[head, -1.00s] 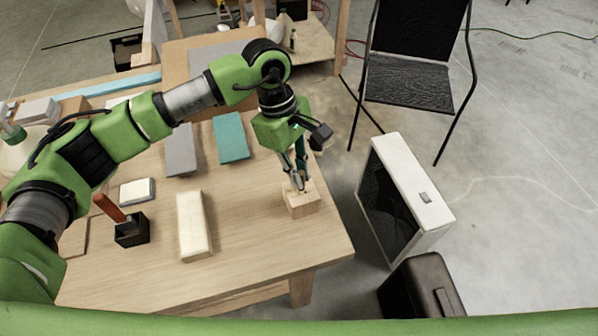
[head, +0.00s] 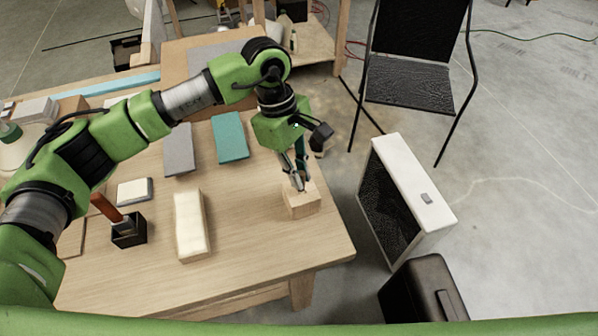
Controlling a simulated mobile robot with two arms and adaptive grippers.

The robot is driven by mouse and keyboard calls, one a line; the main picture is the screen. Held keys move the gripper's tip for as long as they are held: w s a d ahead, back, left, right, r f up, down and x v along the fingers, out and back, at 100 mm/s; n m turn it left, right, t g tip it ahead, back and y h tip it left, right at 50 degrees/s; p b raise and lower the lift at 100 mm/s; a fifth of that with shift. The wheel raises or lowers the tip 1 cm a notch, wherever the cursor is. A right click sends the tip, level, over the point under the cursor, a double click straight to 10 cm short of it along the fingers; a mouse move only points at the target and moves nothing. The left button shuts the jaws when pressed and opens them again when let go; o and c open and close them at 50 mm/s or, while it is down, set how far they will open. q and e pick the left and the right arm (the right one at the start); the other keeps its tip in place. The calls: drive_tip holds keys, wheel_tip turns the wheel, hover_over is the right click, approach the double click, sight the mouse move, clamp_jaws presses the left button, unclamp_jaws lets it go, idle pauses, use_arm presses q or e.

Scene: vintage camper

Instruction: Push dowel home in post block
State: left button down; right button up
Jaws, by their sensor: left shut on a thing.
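The post block (head: 302,204) is a small light wooden block near the right edge of the table. My left gripper (head: 298,186) points down at the top of the block and is shut on a thin thing between its fingertips. That thing is mostly hidden by the fingers; it is where a dowel would be, but I cannot make out its shape or how deep it sits. The fingertips are at or just above the block's top face. My right gripper is not in view.
A pale long block (head: 191,225) lies left of the post block on the table (head: 250,270). A white box-like unit (head: 412,190) stands off the table's right side.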

use_arm(q)
drive_tip(key=shift+f+b, duration=0.4)
drive_tip(key=shift+b, duration=0.05)
drive_tip(key=c, duration=2)
unclamp_jaws()
drive_tip(key=shift+r, duration=0.1)
drive_tip(key=v, duration=1.2)
